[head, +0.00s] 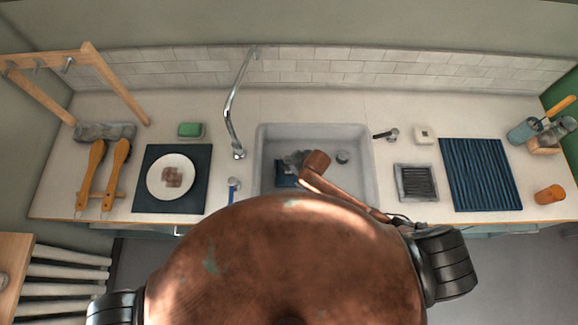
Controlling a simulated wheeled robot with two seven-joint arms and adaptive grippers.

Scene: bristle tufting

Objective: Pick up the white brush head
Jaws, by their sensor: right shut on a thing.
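My right arm reaches from the lower right into the sink (361,195). My right gripper (294,159) is low over the left part of the basin, small and grey at this distance. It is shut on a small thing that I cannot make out. A dark blue item (286,175) shows in the basin just below the gripper, partly covered by my arm. I cannot pick out a white brush head for certain. My left gripper is not in view.
A tall curved faucet (231,110) stands left of the sink. A ribbed blue mat (480,175) lies at right, near jars (524,131).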

